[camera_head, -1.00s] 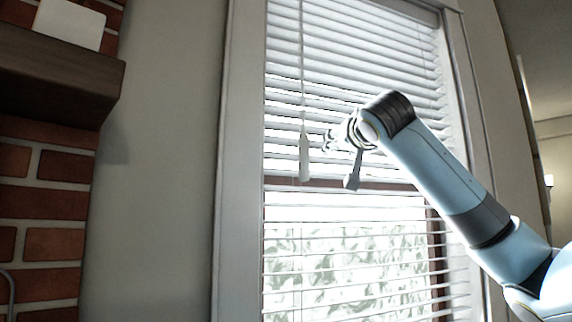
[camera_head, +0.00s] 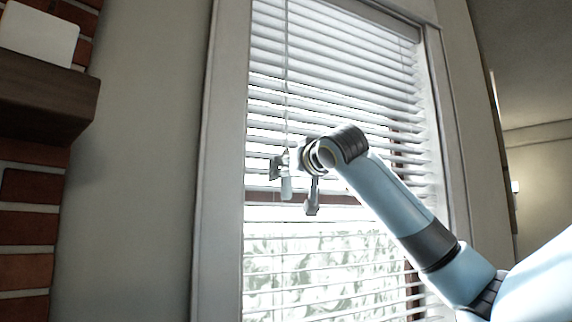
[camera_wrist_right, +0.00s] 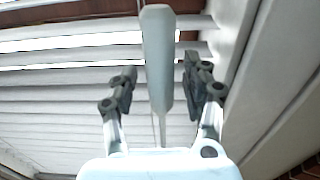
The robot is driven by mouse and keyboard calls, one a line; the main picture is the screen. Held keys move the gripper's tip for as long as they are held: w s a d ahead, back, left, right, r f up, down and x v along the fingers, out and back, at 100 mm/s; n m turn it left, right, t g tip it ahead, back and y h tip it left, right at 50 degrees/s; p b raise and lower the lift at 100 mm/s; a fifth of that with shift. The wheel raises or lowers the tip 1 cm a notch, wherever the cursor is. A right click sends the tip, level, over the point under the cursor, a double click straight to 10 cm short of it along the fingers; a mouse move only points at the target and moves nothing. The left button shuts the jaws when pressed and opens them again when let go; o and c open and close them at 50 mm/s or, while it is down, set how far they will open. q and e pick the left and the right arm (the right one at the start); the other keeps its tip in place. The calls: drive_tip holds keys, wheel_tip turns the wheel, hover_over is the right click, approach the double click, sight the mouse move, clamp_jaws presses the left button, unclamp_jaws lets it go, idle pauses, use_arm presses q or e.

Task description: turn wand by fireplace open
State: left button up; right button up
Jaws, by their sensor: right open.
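The wand (camera_head: 287,186) hangs down on a thin cord in front of the window blinds (camera_head: 320,75), near the left side of the window. Its pale, thick handle end is at my right gripper (camera_head: 283,162). In the right wrist view the wand (camera_wrist_right: 158,60) stands between the two dark fingers of my right gripper (camera_wrist_right: 160,92). The fingers are open on both sides of it, with a visible gap at each side. Contact is not seen. My left gripper is not in view.
The window frame (camera_head: 215,200) stands close to the left of the wand. A brick fireplace with a dark mantel (camera_head: 40,95) and a white card (camera_head: 38,32) is at the far left. Grey wall (camera_head: 135,150) lies between them. The lower window pane (camera_head: 320,265) shows bright foliage.

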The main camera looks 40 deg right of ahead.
drive_tip(key=shift+w+d, duration=0.1)
drive_tip(key=shift+w, duration=0.15)
